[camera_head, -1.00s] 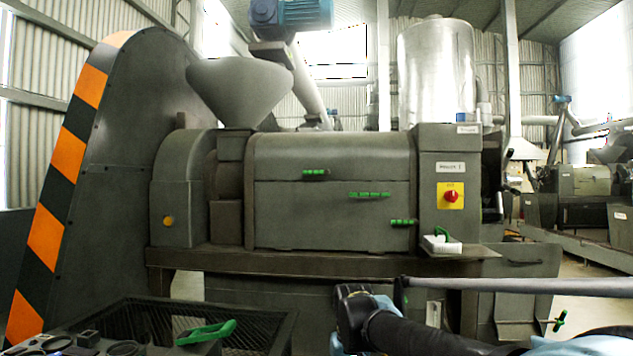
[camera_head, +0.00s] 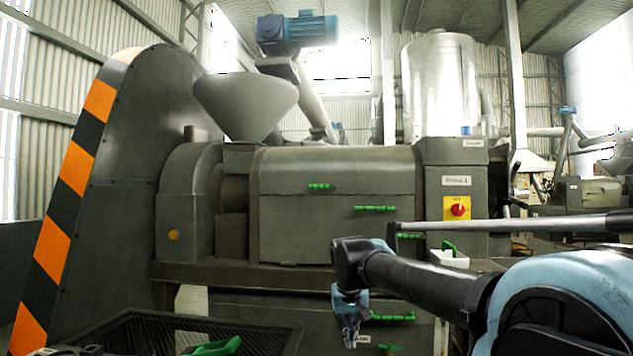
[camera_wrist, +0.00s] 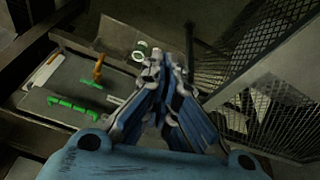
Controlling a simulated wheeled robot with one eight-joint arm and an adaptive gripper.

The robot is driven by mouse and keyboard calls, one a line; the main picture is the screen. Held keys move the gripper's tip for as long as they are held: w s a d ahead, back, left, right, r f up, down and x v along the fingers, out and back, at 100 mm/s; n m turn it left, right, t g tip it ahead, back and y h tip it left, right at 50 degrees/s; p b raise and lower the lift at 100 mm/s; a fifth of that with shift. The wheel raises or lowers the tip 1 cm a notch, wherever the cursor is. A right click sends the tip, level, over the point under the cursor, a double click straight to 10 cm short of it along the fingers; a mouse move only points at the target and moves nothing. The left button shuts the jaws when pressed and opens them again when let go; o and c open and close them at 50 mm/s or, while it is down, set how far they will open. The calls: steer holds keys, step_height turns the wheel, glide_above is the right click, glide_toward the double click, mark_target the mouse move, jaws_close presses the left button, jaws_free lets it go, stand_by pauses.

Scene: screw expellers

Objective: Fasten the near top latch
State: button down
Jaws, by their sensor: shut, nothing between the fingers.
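Green latch handles show on the grey press body (camera_head: 290,225) in the head view: an upper left handle (camera_head: 319,187), a middle handle (camera_head: 375,208) and a lower right handle (camera_head: 410,236). I cannot tell from the picture which one is the near top latch. My gripper (camera_head: 350,340) points down, shut and empty, below these handles and left of a lower green handle (camera_head: 393,316). In the wrist view my gripper (camera_wrist: 165,65) is shut, apart from a green handle (camera_wrist: 73,109), a small green piece (camera_wrist: 92,84) and an orange handle (camera_wrist: 98,70) on a grey panel.
A black mesh tray (camera_head: 150,330) with a green-handled tool (camera_head: 215,346) stands at lower left. A long grey bar (camera_head: 510,226) crosses above my arm. A white box (camera_head: 450,259) stands beside the press. Mesh panels (camera_wrist: 255,60) fill the right of the wrist view.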

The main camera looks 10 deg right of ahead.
steer(key=w+a+r+t, duration=0.1)
steer(key=w+r+t, duration=0.1)
steer(key=w+r, duration=1.1)
steer(key=w+a+r+m+t+h, duration=0.1)
steer(key=w+a+r+t, duration=0.1)
steer(key=w+r, duration=1.1)
steer(key=w+a+r+m+t+h, duration=0.1)
steer(key=w+r, duration=1.2)
steer(key=r, duration=1.4)
steer(key=shift+a+r+t, duration=0.2)
steer(key=shift+a+t, duration=0.25)
steer(key=shift+t, duration=0.75)
steer(key=shift+w+f, duration=0.1)
glide_above(321, 187)
steer(key=a, duration=0.2)
step_height(321, 187, down, 9)
steer(key=shift+f, duration=0.2)
steer(key=shift+a+f, duration=0.2)
